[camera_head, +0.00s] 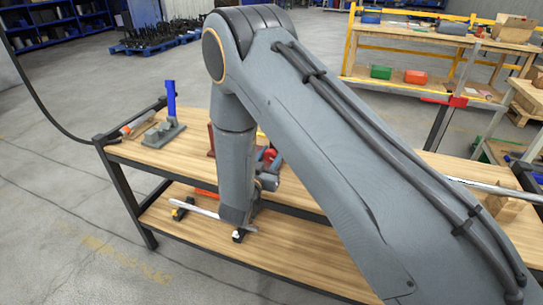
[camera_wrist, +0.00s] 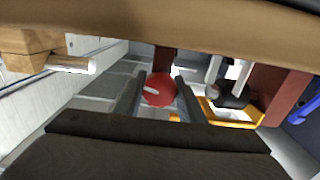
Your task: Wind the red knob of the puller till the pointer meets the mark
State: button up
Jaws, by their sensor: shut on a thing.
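The red knob (camera_wrist: 158,90) is in the middle of the wrist view, a round red face with a short white line on it. My gripper (camera_wrist: 160,95) is shut on it, one grey finger at its left and one at its right. A dark red upright (camera_wrist: 165,60) stands behind the knob; I cannot tell for certain that it belongs to the puller. In the head view my arm covers most of this spot, and only a small red part (camera_head: 269,155) shows beside it. I cannot make out the pointer and the mark.
A grey device with a blue handle (camera_head: 171,100) stands at the workbench's (camera_head: 140,155) left end. The wrist view shows a yellow-orange frame (camera_wrist: 246,117) right of the knob and a wooden block (camera_wrist: 30,45) at upper left. Several parts lie on the lower shelf (camera_head: 285,245).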

aim_at(269, 158)
jog(key=shift+m, duration=1.1)
jog(key=o, duration=1)
jog(key=shift+o, duration=0.2)
jog(key=b+v, duration=0.1)
jog(key=v, duration=0.5)
jog(key=shift+s+a, duration=0.2)
jog(key=shift+s, duration=0.1)
jog(key=shift+s+a, duration=0.1)
jog(key=shift+s, duration=0.45)
